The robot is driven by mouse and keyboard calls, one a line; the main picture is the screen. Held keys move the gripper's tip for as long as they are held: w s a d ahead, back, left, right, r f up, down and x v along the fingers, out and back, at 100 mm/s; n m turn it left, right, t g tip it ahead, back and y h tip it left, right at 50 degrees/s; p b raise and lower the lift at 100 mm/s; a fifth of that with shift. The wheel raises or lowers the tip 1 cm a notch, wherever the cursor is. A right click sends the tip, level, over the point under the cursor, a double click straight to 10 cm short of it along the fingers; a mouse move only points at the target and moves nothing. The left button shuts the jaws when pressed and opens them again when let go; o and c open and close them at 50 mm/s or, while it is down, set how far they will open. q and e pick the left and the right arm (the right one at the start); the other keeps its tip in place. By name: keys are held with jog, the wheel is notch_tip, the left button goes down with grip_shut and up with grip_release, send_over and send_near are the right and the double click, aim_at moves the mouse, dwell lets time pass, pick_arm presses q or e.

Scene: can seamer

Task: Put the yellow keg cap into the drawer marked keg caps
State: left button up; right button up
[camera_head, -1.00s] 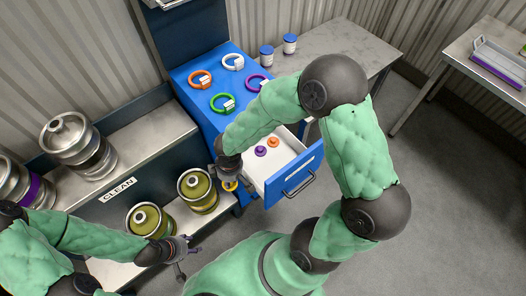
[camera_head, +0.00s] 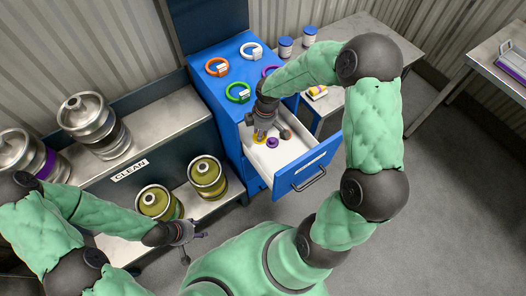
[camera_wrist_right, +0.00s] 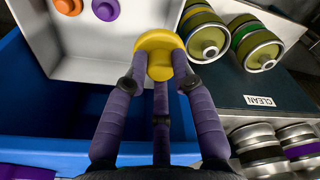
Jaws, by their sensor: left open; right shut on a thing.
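The yellow keg cap (camera_wrist_right: 155,42) is held between the fingers of my right gripper (camera_head: 261,136). In the head view only a bit of its yellow edge (camera_head: 259,140) shows below the fingers. The pulled-out drawer (camera_head: 300,158) has a white inside and a blue front with a pale label strip, too small to read. The gripper and cap are over the drawer's left part; their height above its floor is hard to tell. My left gripper (camera_head: 196,240) is open and empty, in front of the low shelf.
In the drawer lie a purple cap (camera_head: 272,143) and an orange cap (camera_wrist_right: 68,5); the arm hides the orange one in the head view. Colored rings, such as a green one (camera_head: 238,93), lie on the blue cabinet (camera_head: 203,78). Olive kegs (camera_head: 207,177) stand on the lower shelf at left.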

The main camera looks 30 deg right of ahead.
jog(key=shift+w+d, duration=0.6)
jog(key=shift+d, duration=0.25)
jog(key=shift+f+b, duration=3.2)
jog(key=shift+f, duration=5.9)
jog(key=shift+r, duration=0.1)
jog(key=o, duration=0.9)
jog(key=shift+o, duration=0.2)
